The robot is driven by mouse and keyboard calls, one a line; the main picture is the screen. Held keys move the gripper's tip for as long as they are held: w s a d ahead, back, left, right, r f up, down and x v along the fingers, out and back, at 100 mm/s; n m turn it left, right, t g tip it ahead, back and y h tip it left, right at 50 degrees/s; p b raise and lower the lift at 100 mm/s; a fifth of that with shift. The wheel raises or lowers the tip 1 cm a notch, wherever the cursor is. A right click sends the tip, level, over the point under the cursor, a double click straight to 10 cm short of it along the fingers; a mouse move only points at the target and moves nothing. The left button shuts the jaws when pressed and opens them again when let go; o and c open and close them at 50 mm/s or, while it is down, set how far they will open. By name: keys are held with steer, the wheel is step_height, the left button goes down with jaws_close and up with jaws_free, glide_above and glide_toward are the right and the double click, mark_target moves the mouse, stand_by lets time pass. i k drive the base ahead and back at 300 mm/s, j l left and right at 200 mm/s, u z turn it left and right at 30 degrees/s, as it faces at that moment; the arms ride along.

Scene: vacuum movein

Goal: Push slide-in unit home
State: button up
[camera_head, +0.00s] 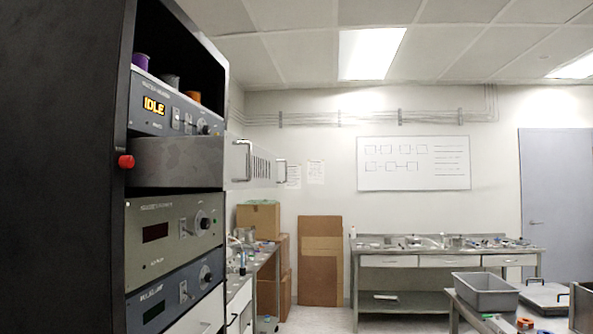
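A dark equipment rack (65,170) fills the left side of the view. A slide-in unit (180,162) with a grey metal side stands partly out of the rack, between the module lit "IDLE" (165,108) above and a grey-green module (170,232) below. Its pale vented front panel (262,168) has two handles and sticks out to the right, clear of the faces of the other modules. How much of the unit lies inside the rack is hidden. My gripper is not in view.
A red knob (126,162) sits on the rack edge. Right of the rack are a side bench (240,290), cardboard boxes (258,220) and a back workbench (440,252). A grey bin (485,295) stands on a table at lower right. Some floor shows between.

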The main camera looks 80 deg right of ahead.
mark_target(229, 161)
steer(key=k+l+z, duration=0.15)
steer(key=z, duration=0.3)
steer(key=l+z, duration=0.4)
steer(key=k+l+z, duration=0.1)
steer(key=z, duration=0.35)
steer(key=l+z, duration=0.1)
steer(key=z, duration=0.6)
